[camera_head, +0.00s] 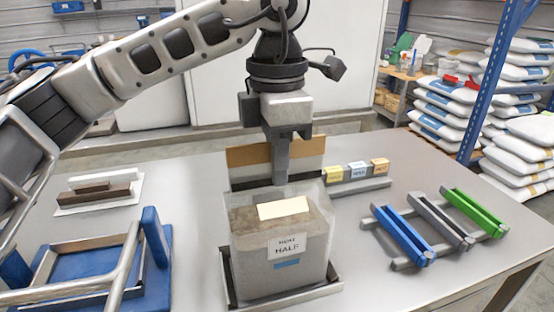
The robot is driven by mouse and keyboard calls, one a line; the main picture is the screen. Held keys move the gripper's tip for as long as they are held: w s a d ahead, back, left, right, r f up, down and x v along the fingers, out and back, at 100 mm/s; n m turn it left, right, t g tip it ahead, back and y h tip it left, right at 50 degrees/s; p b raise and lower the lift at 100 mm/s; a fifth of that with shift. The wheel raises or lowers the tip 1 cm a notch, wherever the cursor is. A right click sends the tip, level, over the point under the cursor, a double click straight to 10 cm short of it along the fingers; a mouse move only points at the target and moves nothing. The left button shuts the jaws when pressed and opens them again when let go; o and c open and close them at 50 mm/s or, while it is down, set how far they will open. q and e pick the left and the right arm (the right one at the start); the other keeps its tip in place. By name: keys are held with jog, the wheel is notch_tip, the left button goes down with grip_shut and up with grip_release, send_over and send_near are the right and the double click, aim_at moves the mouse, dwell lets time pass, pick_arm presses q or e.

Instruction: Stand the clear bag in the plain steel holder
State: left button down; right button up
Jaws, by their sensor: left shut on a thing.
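The clear bag (258,272) is upright, with grey-brown filling and a label that reads HALF. Its lower part is within the plain steel holder (335,288), whose low rim shows around the bag's base. I cannot tell whether the bag's bottom rests on the holder's floor. My left gripper (282,180) points straight down at the bag's top and is shut on it. The exact grip on the clear film is hard to see. My right gripper is out of view.
A brown board (250,156) stands behind the bag. Small labelled blocks (357,170) sit on a rail to its right. A rack with blue, grey and green bars (425,225) is at right. A blue-and-steel frame (155,250) is at left.

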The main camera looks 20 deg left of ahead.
pick_arm(q)
jog(key=shift+f+b, duration=0.4)
jog(key=shift+b, duration=0.05)
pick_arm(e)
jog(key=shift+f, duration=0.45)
pick_arm(q)
jog(key=c, duration=1.4)
grip_release()
jog(key=shift+f, duration=0.15)
